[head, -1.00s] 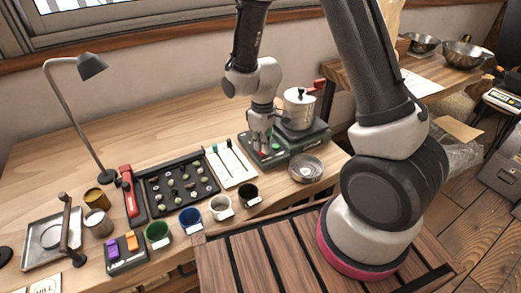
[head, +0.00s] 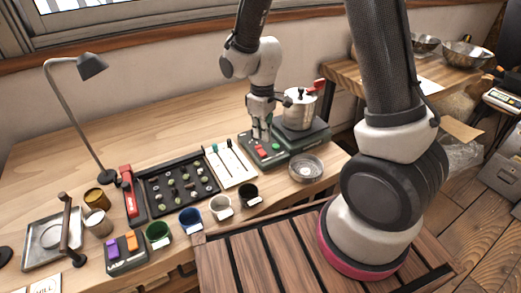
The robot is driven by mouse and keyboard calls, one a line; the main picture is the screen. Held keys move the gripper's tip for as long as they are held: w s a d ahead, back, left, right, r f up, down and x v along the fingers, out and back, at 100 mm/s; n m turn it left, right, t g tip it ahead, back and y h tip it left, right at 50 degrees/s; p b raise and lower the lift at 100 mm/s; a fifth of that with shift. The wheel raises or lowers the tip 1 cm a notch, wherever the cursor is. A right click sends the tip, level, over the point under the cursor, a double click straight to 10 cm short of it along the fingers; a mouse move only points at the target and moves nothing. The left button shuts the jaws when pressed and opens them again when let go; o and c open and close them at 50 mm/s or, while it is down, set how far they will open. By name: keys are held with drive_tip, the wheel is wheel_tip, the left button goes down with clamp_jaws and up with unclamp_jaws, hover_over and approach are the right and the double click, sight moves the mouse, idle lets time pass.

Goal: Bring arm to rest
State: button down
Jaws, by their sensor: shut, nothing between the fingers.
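My gripper (head: 261,136) points down just above the dark green control box (head: 248,147), which carries a red button (head: 261,151) and a green button (head: 275,146). Its fingers are together and empty. I cannot tell whether the fingertips touch the box. My arm comes down from the top of the view, with its wrist above the box and its base on the slatted wooden platform at the lower right.
A lidded metal pot (head: 299,109) stands close to the right of my gripper. A metal bowl (head: 306,168) sits in front. A black tray (head: 178,184), several cups and a grey lamp (head: 70,110) stand to the left. The back of the table is clear.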

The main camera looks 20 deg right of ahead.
drive_tip(key=shift+r, duration=0.75)
drive_tip(key=s+d+r+m+t, duration=0.2)
drive_tip(key=s+d+r+m, duration=0.2)
drive_tip(key=s+d+r, duration=0.3)
drive_tip(key=s+d+r+m+t, duration=0.2)
drive_tip(key=s+d+r+m, duration=0.2)
drive_tip(key=s+d+r, duration=0.3)
drive_tip(key=s+v, duration=0.1)
drive_tip(key=v, duration=0.9)
drive_tip(key=shift+s+d, duration=0.3)
drive_tip(key=shift+d, duration=0.1)
drive_tip(key=shift+r, duration=0.15)
